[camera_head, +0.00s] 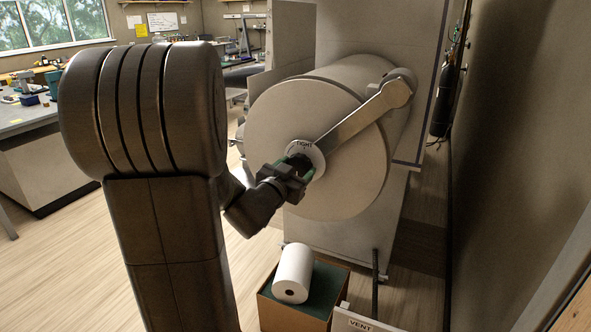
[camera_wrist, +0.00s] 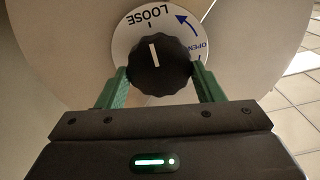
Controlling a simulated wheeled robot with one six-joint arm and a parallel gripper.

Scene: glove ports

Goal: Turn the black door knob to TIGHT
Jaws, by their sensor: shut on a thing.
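The black door knob (camera_wrist: 160,68) is ribbed and has a white pointer line. It sits in a round white plate (camera_wrist: 125,35) at the middle of the round door (camera_head: 268,125). In the wrist view the pointer line points up, to the tick by the upside-down word LOOSE (camera_wrist: 152,14). A blue OPEN arrow is at the right. In the head view TIGHT (camera_head: 304,145) shows at the plate's top. My gripper (camera_head: 297,170) is shut on the knob, one green finger on each side. It mostly hides the knob in the head view.
A grey arm (camera_head: 365,112) runs from the door's middle to a hinge at upper right. A box (camera_head: 322,297) with a white roll (camera_head: 293,272) stands on the floor below. A VENT sign (camera_head: 360,325) and post are beside it. A wall closes the right side.

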